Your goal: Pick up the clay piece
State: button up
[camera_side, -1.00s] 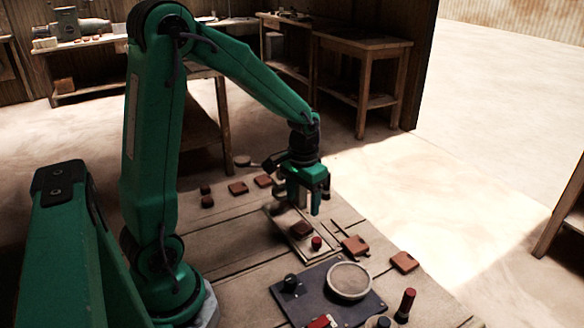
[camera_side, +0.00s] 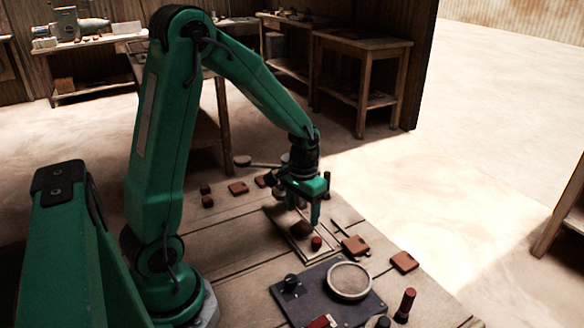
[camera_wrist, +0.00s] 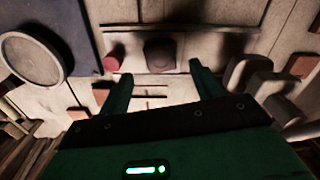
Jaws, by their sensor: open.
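The clay piece, a dark brown block (camera_side: 301,229), lies on a pale rectangular board (camera_side: 308,257) on the table. It also shows in the wrist view, a dark block (camera_wrist: 160,54) at the upper middle. My gripper (camera_side: 303,214) is above the board, close over the clay piece, with its fingers pointing down. In the wrist view the fingers of my gripper (camera_wrist: 160,75) are spread apart with nothing between them, and the clay piece appears just beyond the gap. In the side view the near finger partly covers the area beside the clay piece.
A small red cylinder (camera_side: 316,243) stands close to the clay piece. A dark plate with a round pale disc (camera_side: 349,281) is at the front. Reddish tiles (camera_side: 404,262) lie around, and a red-handled tool (camera_side: 405,303) stands at the front right.

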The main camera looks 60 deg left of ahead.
aim_at(302, 227)
jog(key=shift+f, duration=2.3)
jog(key=c, duration=1.2)
jog(key=shift+o, duration=0.2)
jog(key=shift+r, duration=0.2)
jog(key=shift+w+r, duration=0.1)
jog(key=shift+r, duration=0.7)
notch_tip(302, 227, up, 2)
jog(key=shift+r, duration=0.1)
jog(key=s+d+r, duration=0.3)
jog(key=d+r, duration=0.4)
jog(key=d, duration=0.4)
jog(key=shift+s, duration=0.2)
